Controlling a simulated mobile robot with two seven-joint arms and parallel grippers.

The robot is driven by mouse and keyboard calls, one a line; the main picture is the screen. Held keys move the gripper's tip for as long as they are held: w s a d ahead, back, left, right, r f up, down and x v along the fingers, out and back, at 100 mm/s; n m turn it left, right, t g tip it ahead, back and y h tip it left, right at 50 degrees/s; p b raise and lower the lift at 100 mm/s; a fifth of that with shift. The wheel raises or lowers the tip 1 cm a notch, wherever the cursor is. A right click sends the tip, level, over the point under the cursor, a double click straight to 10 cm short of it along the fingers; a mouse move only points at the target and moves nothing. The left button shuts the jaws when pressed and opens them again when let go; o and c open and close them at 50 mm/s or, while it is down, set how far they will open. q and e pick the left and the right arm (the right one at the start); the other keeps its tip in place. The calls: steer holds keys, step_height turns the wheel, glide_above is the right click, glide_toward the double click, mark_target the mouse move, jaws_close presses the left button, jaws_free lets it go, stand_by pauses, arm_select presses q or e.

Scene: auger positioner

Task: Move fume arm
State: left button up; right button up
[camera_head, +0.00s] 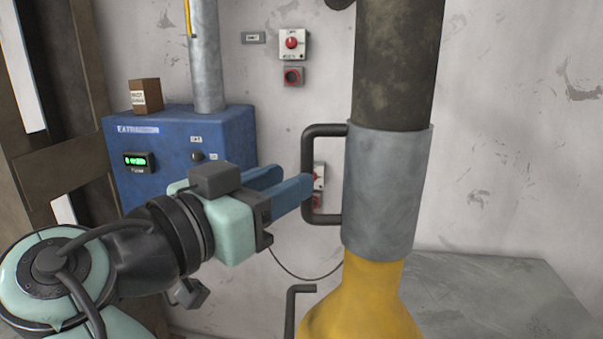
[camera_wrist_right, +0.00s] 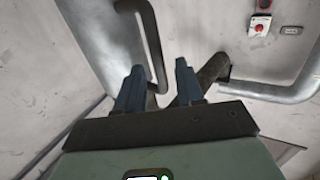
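The fume arm hangs at the right of centre in the head view, with a dark upper tube (camera_head: 396,65), a grey sleeve (camera_head: 385,190) and a yellow hood (camera_head: 362,300). A dark bracket-shaped handle (camera_head: 308,150) stands out from the sleeve's left side. My right gripper (camera_head: 296,179) is open, its two blue fingers pointing at the handle's upright bar. In the right wrist view the fingers (camera_wrist_right: 160,66) are apart and a dark handle bar (camera_wrist_right: 151,40) shows beyond and between them. I cannot tell whether they touch it. My left gripper is not in view.
A blue extraction unit (camera_head: 235,135) with a green display stands at the left, bearing a small brown box (camera_head: 146,95) and a grey pipe (camera_head: 206,60). Red switches (camera_head: 292,42) are on the wall. A grey bench top (camera_head: 500,295) lies at the lower right.

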steer(key=v, duration=0.8)
steer(key=shift+p, duration=0.4)
